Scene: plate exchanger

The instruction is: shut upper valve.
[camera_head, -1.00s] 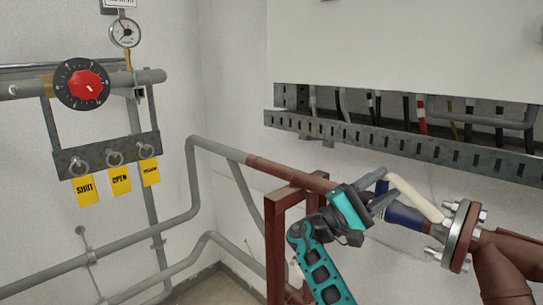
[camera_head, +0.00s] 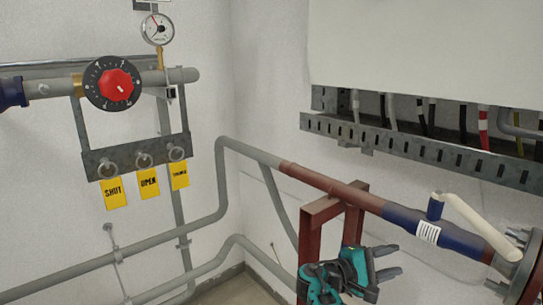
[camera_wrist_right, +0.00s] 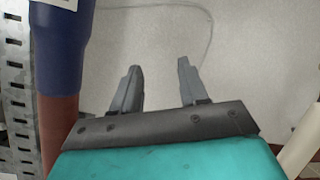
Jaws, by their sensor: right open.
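A blue valve body (camera_head: 402,217) with a white label sits on the sloping red-brown pipe at the right. Its cream lever (camera_head: 476,224) runs roughly along the pipe toward the flange. My right gripper (camera_head: 397,260) is open and empty, below and apart from that valve. In the right wrist view the right gripper's fingers (camera_wrist_right: 159,66) stand apart with bare wall between them, and the blue body (camera_wrist_right: 60,45) is to their left. A black dial with a red knob (camera_head: 116,84) sits on the upper grey pipe at left. My left gripper is out of view.
Yellow SHUT (camera_head: 115,194), OPEN (camera_head: 149,184) and third (camera_head: 180,175) tags hang from a grey bracket. A pressure gauge (camera_head: 157,29) is above. A red-brown frame (camera_head: 322,215) supports the pipe beside my gripper. A slotted cable tray (camera_head: 420,150) runs above. Another blue part (camera_head: 12,92) shows at the left edge.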

